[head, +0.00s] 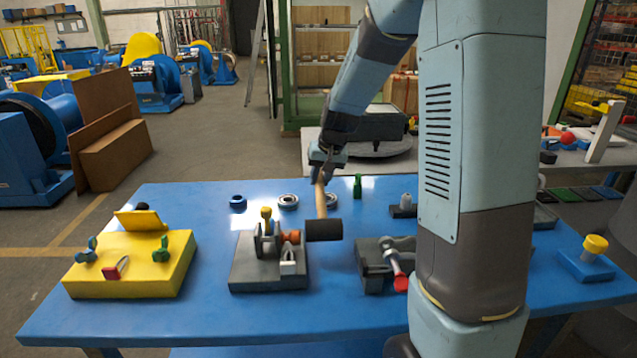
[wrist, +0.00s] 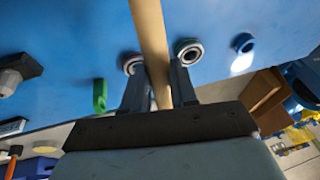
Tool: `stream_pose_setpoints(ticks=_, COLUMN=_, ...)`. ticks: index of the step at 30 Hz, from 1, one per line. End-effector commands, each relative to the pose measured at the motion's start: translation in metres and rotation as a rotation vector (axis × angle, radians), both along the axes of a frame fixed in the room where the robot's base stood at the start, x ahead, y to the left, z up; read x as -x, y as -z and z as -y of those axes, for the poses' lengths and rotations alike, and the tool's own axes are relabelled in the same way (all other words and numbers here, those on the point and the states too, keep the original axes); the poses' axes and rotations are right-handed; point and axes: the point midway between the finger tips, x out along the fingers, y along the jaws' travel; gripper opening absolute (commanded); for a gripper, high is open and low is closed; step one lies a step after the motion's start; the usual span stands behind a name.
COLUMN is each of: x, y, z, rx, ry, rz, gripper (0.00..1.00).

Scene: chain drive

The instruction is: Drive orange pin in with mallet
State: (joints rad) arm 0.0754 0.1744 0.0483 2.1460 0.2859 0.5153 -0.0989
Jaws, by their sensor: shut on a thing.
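The mallet has a wooden handle (head: 321,200) and a black head (head: 323,230). My gripper (head: 318,178) is shut on the upper end of the handle, and the head hangs below. In the wrist view the handle (wrist: 152,50) runs between the fingers of my gripper (wrist: 160,88). The orange pin (head: 291,237) lies sideways at the grey fixture (head: 268,273) on the blue table. The mallet head is just to the right of the pin; I cannot tell whether they touch. How deep the pin sits is unclear. The mallet head is out of the wrist view.
A yellow block (head: 130,270) with clamps stands at the left of the blue table (head: 200,325). A second grey fixture with a red-ended pin (head: 397,270) is to the right. Bearing rings (head: 288,201) and a green part (head: 357,186) lie behind. My arm hides part of the table's right side.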

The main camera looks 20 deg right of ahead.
Motion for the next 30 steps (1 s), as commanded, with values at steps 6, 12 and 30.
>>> stream_pose_setpoints(ticks=6, x=0.001, y=-0.014, z=0.005, rx=0.0, ry=0.001, rz=0.002, gripper=0.0)
stream_pose_setpoints(ticks=12, x=0.002, y=-0.025, z=0.009, rx=0.0, ry=0.001, rz=0.002, gripper=0.0)
stream_pose_setpoints(ticks=30, x=0.004, y=-0.057, z=0.021, rx=0.0, ry=0.001, rz=0.002, gripper=0.0)
